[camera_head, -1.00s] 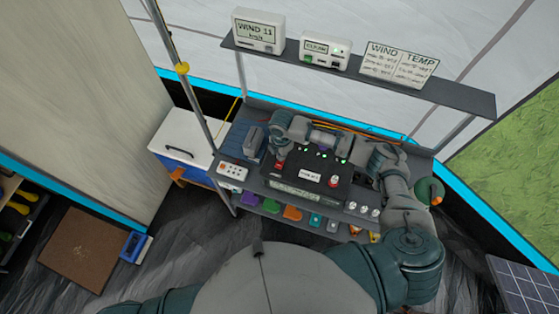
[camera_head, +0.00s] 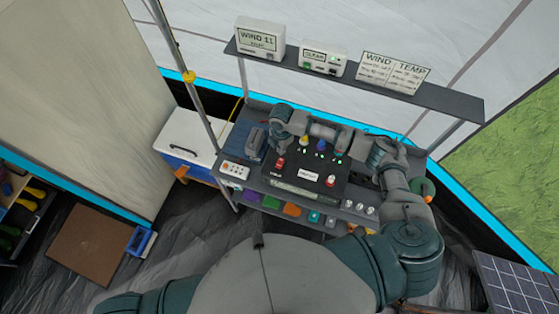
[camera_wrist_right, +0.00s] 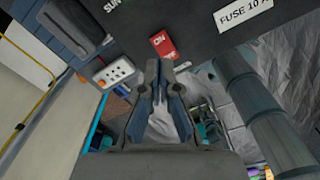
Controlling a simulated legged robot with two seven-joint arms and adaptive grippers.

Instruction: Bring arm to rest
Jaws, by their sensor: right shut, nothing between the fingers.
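My right arm reaches in from the right and bends left across the back of a black control panel (camera_head: 290,185). My right gripper (camera_head: 276,146) is at the panel's left end, just behind a red switch (camera_head: 280,162), and looks apart from it. In the right wrist view the gripper's two fingers (camera_wrist_right: 160,70) are close together with nothing held. The red switch (camera_wrist_right: 162,43), marked ON, lies beyond the fingertips there. My left arm shows only at the lower left; its gripper is out of the picture.
The panel stands on a grey shelf unit with a white socket strip (camera_head: 235,170) at its left. A high shelf (camera_head: 440,98) carries white display boxes (camera_head: 258,40). A white cooler (camera_head: 188,138) stands left. A solar panel (camera_head: 518,288) is at lower right.

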